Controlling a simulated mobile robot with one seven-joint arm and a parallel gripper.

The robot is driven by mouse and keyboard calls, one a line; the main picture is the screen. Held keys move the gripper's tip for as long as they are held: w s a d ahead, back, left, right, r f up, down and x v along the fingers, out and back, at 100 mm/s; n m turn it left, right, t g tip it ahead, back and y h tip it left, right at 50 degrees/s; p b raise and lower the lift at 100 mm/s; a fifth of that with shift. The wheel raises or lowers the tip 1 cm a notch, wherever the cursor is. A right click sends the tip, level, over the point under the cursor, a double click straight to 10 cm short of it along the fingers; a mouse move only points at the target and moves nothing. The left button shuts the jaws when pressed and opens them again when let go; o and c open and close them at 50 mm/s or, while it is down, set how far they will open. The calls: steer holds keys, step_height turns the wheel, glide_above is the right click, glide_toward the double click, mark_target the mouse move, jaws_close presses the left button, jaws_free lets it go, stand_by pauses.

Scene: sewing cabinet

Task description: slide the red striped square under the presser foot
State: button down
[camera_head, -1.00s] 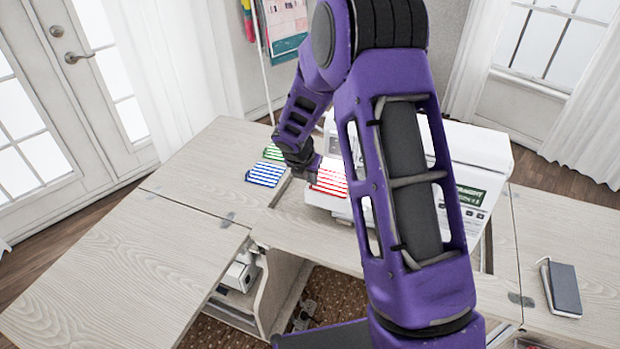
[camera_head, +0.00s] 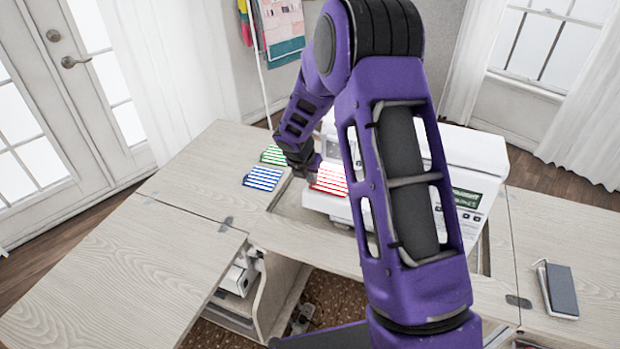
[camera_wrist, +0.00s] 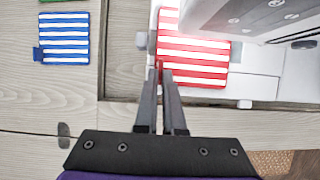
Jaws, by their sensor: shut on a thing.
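The red striped square (camera_head: 330,180) lies at the left side of the white sewing machine (camera_head: 470,150). In the wrist view the red striped square (camera_wrist: 195,62) lies flat on the machine's white bed, with its upper right close to the overhanging machine head (camera_wrist: 235,15). My gripper (camera_wrist: 160,68) is shut on the left edge of the square, its narrow fingers close together. In the head view my gripper (camera_head: 309,175) is at the square's left side, partly hidden by its own wrist. The presser foot is not clearly visible in either view.
A blue striped square (camera_head: 262,178) and a green striped square (camera_head: 273,155) lie on the wooden cabinet top (camera_head: 190,180) to the left. A dark notebook (camera_head: 561,290) lies on the right leaf. A recess edge surrounds the machine. My arm hides much of the machine.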

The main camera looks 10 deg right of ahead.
steer(key=shift+w+d, duration=0.25)
steer(key=shift+w, duration=0.15)
steer(key=c, duration=0.9)
jaws_free()
steer(key=shift+c, duration=0.2)
steer(key=v, duration=1.7)
steer(key=shift+a+r, duration=0.15)
